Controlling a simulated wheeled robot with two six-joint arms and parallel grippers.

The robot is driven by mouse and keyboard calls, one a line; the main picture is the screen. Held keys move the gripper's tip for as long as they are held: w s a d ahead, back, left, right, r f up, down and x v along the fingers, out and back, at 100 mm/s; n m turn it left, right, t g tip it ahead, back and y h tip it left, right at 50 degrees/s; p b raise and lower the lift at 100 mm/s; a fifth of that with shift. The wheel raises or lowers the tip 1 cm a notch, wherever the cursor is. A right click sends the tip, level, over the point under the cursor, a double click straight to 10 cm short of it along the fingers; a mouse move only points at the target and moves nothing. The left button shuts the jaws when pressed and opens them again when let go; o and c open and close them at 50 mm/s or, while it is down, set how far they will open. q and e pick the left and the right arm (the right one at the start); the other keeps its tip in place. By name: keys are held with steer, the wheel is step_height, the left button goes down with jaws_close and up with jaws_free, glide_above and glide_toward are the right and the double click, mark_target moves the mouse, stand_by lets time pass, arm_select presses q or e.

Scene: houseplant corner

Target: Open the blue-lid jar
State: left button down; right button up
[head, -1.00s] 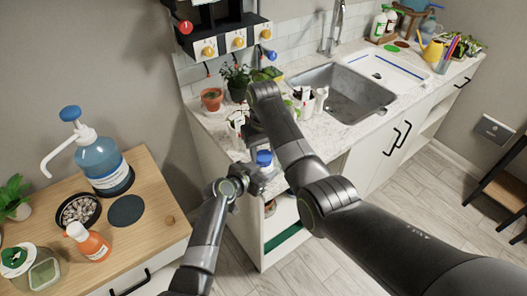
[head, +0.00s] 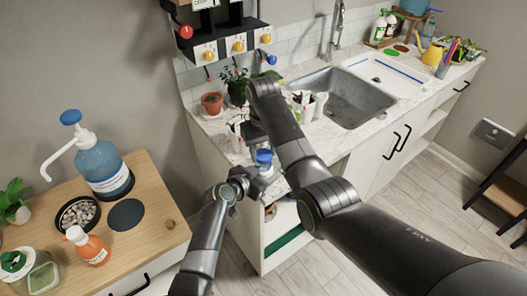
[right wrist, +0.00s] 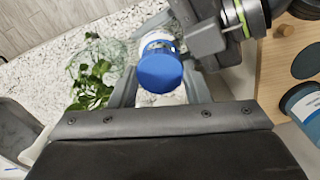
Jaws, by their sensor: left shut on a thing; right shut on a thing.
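The blue-lid jar has its blue lid (head: 264,156) up and appears upright in the head view, near the counter's front left corner. In the right wrist view the lid (right wrist: 160,72) faces the camera, with the labelled jar body (right wrist: 157,44) partly hidden behind it. My left gripper (head: 260,176) is shut on the jar body, coming from the left. My right gripper (right wrist: 160,88) is shut on the lid, with one finger on each side; in the head view my right arm mostly hides it. I cannot see any gap between lid and jar.
Potted plants (head: 212,103) and white pots stand on the counter behind the jar, left of the sink (head: 345,98). Floor shows at the right.

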mark_target(264, 154)
steer(key=shift+r, duration=2)
arm_select(q)
steer(key=c, duration=0.5)
jaws_free()
